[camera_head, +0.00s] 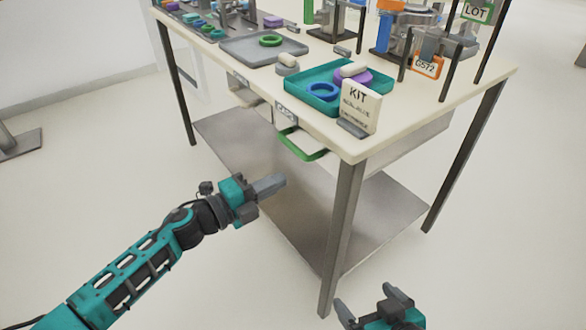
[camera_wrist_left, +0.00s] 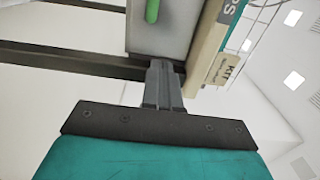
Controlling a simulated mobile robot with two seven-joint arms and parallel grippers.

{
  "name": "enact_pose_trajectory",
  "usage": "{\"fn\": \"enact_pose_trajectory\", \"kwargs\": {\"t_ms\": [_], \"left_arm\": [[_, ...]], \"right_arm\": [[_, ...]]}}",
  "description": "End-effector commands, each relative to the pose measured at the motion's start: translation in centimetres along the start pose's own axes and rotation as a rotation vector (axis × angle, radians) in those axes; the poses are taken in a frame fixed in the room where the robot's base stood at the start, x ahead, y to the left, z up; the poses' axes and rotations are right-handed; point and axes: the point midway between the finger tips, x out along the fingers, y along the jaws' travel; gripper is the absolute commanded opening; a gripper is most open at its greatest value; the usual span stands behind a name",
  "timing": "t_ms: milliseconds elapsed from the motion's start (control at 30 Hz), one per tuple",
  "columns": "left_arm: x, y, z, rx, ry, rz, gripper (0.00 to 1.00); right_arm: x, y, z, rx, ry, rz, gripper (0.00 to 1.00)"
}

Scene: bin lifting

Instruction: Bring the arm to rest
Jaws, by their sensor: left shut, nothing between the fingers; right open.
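My left gripper (camera_head: 268,187) is shut and empty. It is in front of the table, below the height of the tabletop, and apart from it in the head view. In the left wrist view its closed fingers (camera_wrist_left: 163,85) point toward the table's underside, where a green handle (camera_wrist_left: 152,10) shows. My right gripper (camera_head: 368,303) is open and empty at the bottom of the head view, over the floor to the right of the table's near leg. Most of the right arm is out of view.
The table (camera_head: 400,122) has a green handle (camera_head: 300,148) at its front edge and a metal lower shelf (camera_head: 290,205). On top are a teal tray (camera_head: 296,84) with rings, a grey tray (camera_head: 240,50) and a KIT sign (camera_head: 359,107). The floor in front is clear.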

Motion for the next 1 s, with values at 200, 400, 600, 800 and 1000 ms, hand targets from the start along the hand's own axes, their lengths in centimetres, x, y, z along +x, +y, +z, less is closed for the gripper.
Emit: {"fn": "enact_pose_trajectory", "kwargs": {"t_ms": [200,400,600,800,1000], "left_arm": [[-1.4,0.0,-0.1,0.000,0.001,0.001,0.00],[-1.7,0.2,-0.6,-0.068,-0.035,-0.020,0.00],[-4.4,1.4,-1.9,-0.472,-0.267,-0.104,0.00],[-10.7,5.0,-3.4,-0.999,-0.581,-0.148,0.00],[-16.9,8.6,-6.3,-1.401,-0.824,-0.139,0.00]], "right_arm": [[-0.1,0.0,-0.3,-0.001,0.003,0.001,1.00],[-0.1,0.1,-0.3,-0.001,0.003,0.001,1.00],[0.0,0.1,-0.3,-0.001,0.004,0.001,1.00],[-0.1,0.1,-0.3,-0.001,0.004,0.001,1.00],[-0.1,0.1,-0.3,-0.001,0.003,0.001,1.00]]}}
